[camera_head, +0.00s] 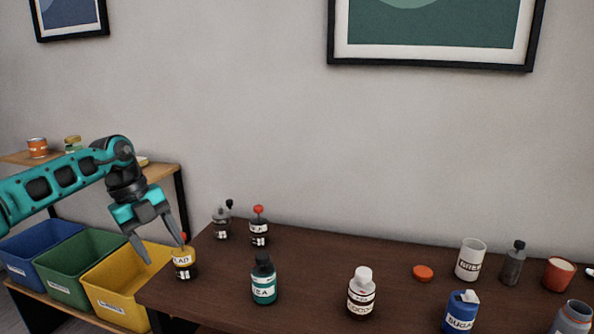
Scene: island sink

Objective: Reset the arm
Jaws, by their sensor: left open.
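My left arm comes in from the left, and its gripper (165,250) points down at the left end of the dark wooden table (320,262). The gripper is open, with its two fingers spread apart. One finger is beside the top of a small brown bottle (184,264) with a white label and an orange-red top; I cannot tell whether they touch. The other finger hangs left of it, in front of the yellow bin. Nothing shows held between the fingers. My right gripper is not in view.
Blue (36,254), green (80,268) and yellow (126,287) bins stand on a rack left of the table.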

